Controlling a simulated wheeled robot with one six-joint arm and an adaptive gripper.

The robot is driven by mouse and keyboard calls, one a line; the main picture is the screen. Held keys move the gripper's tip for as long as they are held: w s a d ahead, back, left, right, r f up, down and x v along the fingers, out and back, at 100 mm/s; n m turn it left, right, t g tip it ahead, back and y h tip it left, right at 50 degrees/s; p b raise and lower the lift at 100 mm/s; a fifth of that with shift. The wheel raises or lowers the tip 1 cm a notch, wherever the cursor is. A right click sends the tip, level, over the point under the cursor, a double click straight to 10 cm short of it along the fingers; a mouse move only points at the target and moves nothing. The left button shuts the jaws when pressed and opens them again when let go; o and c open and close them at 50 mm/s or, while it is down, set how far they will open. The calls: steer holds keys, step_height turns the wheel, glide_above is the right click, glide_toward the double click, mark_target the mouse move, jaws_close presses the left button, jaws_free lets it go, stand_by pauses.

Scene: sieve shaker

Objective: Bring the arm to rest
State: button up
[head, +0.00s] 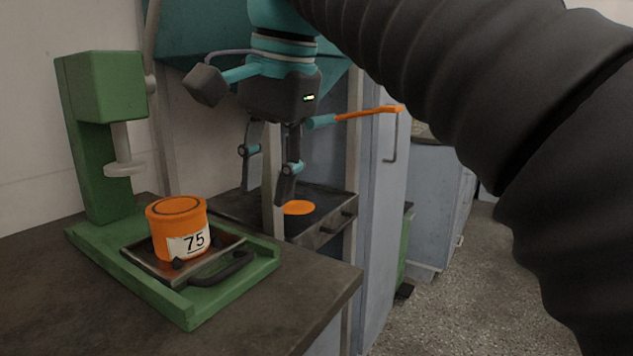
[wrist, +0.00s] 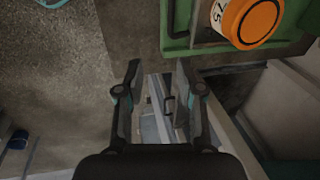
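My gripper (head: 269,186) hangs from the arm with its fingers pointing down, to the right of the green sieve shaker (head: 91,135). Its two fingers are apart with nothing between them, as the wrist view also shows (wrist: 155,92). An orange round sieve (head: 163,226) labelled 75 sits upright on the shaker's metal tray (head: 219,252), below the raised white clamp disc. In the wrist view the sieve (wrist: 240,18) is at the upper right, clear of the fingers. The gripper does not touch it.
The shaker stands on a dark worktop (head: 45,292). Behind my gripper is a dark tray or drawer unit (head: 330,200) with an orange disc (head: 298,208). A grey-blue cabinet door (head: 385,220) with a handle stands right of it. Speckled floor (head: 470,290) lies open at right.

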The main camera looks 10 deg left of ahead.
steer(key=d+f+n+t+p, duration=0.1)
steer(key=d+f+n+t, duration=0.1)
steer(key=d+f, duration=1.15)
steer(key=s+d+f+n+t+h, duration=0.1)
steer(key=s+d+f, duration=0.2)
steer(key=d+f, duration=0.3)
steer(key=s+d+f+n+t+h+p, duration=0.1)
steer(key=s+d+f, duration=0.3)
steer(key=f, duration=0.5)
steer(key=shift+d+f+n, duration=0.25)
steer(key=shift+d+n, duration=0.35)
steer(key=shift+d, duration=0.4)
